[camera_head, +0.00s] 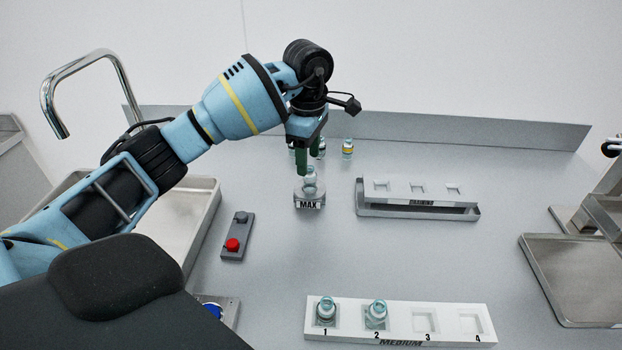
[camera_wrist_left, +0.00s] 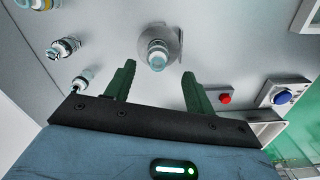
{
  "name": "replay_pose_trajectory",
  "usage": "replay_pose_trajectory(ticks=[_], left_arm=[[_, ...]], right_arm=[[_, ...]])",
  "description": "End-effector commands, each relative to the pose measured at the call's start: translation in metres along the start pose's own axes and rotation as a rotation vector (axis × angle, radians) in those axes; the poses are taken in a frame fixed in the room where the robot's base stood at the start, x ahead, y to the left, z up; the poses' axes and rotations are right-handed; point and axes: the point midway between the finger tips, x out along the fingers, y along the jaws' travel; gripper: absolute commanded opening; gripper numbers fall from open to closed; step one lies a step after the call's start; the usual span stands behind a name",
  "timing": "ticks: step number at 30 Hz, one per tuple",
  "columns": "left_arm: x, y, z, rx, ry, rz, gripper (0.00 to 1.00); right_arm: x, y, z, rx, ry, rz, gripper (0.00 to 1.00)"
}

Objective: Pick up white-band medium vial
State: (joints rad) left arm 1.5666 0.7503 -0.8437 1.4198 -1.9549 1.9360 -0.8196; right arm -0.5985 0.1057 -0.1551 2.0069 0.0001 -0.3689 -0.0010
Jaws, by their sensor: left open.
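A small vial with a pale teal top and whitish body (camera_head: 310,179) stands upright on the round grey stand marked MAX (camera_head: 310,197). Its band looks white, but it is small. My left gripper (camera_head: 308,160) is just above and behind this vial, pointing down. In the left wrist view the fingers (camera_wrist_left: 158,72) are open and empty, and the vial (camera_wrist_left: 157,55) shows beyond them, roughly centred in the gap. Two similar vials stand in the white MEDIUM rack (camera_head: 450,318): one in slot 1 (camera_head: 326,308) and one in slot 2 (camera_head: 377,310).
Several vials stand behind the gripper, including a yellow-banded one (camera_head: 347,149). A grey rack with empty sockets (camera_head: 418,201) is to the right. A box with a red button (camera_head: 234,240) is left of the stand. A metal tray (camera_head: 575,275) is at right.

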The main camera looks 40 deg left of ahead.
Motion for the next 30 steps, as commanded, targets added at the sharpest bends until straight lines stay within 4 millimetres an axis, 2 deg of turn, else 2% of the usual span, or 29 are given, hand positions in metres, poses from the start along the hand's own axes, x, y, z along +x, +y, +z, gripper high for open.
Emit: replay_pose_trajectory(ticks=[3, 10, 19, 29, 30], left_arm=[[0.012, 0.0, 0.0, 0.001, 0.0, -0.001, 0.54], [0.021, 0.0, 0.001, 0.0, 0.001, -0.002, 0.54], [0.06, 0.001, 0.001, 0.0, 0.001, -0.002, 0.54], [0.065, 0.001, 0.001, 0.0, 0.0, 0.001, 0.54], [0.065, 0.001, 0.001, 0.0, 0.0, 0.001, 0.49]], right_arm=[[0.0, 0.0, 0.0, 0.0, -0.001, 0.0, 0.51], [-0.001, 0.0, -0.002, -0.001, 0.003, 0.0, 0.51], [-0.002, 0.001, -0.01, -0.005, 0.017, 0.001, 0.51], [-0.001, 0.002, -0.011, -0.005, 0.02, 0.002, 0.51], [-0.001, 0.002, -0.011, -0.005, 0.019, 0.002, 0.51]])
